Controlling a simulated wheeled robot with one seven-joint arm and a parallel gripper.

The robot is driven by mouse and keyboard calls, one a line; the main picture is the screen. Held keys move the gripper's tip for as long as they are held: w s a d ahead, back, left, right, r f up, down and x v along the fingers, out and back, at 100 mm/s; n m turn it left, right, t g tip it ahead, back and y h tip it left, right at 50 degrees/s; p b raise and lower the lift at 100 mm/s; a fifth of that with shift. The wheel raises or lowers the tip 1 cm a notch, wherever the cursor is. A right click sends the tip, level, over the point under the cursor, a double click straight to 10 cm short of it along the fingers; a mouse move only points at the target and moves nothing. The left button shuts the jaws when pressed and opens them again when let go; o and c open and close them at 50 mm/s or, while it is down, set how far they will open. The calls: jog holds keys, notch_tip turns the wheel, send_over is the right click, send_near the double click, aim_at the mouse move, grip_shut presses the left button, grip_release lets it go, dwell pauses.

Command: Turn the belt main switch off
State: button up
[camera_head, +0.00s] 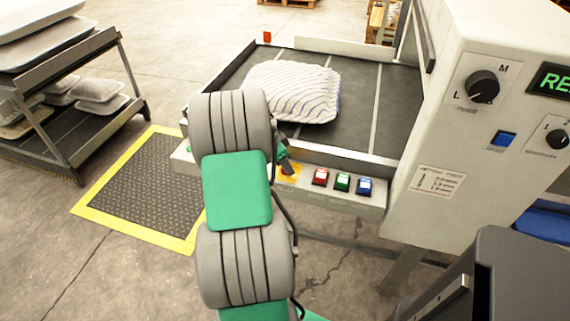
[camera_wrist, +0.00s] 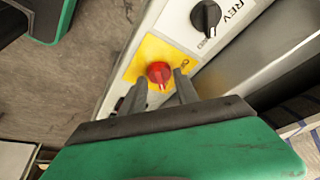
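The belt main switch is a red rotary knob (camera_wrist: 158,71) on a yellow plate (camera_wrist: 139,60), seen in the wrist view. A pale mark on the knob points toward the bottom of that view. A small label sits at the plate's right corner. My gripper (camera_wrist: 161,80) is open, with one dark finger on each side of the knob. I cannot tell whether the fingers touch it. In the head view, the yellow plate (camera_head: 291,177) shows at the front of the belt table, with the knob largely hidden by my arm and gripper.
A black selector knob marked REV (camera_wrist: 206,16) sits beside the yellow plate. Red (camera_head: 320,177), green (camera_head: 343,182) and blue (camera_head: 365,186) buttons line the same panel. A striped pillow (camera_head: 292,92) lies on the belt (camera_head: 375,110). A control cabinet (camera_head: 425,150) stands right, a rack (camera_head: 75,130) left.

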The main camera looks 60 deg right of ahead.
grip_shut()
jog(key=shift+n, duration=0.4)
jog(key=n, duration=0.1)
jog(key=n+t+b, duration=0.1)
jog(key=n, duration=0.1)
jog(key=shift+s+n+t+h, duration=0.15)
jog(key=shift+n+t+h, duration=0.15)
jog(key=n+t, duration=0.2)
jog(key=n, duration=0.2)
jog(key=shift+s+n, duration=0.15)
jog(key=shift+n, duration=0.15)
jog(key=n, duration=0.2)
jog(key=n+t, duration=0.1)
jog(key=n, duration=0.1)
jog(key=shift+s+t, duration=0.1)
jog(key=shift+t, duration=0.2)
jog(key=shift+d+n+t+y, duration=0.1)
jog(key=shift+n+t+y, duration=0.3)
jog(key=shift+n, duration=0.85)
jog(key=shift+n+t+y, duration=0.2)
jog(key=shift+n+y, duration=0.3)
jog(key=shift+n, duration=0.75)
jog(key=shift+o, duration=2)
grip_release()
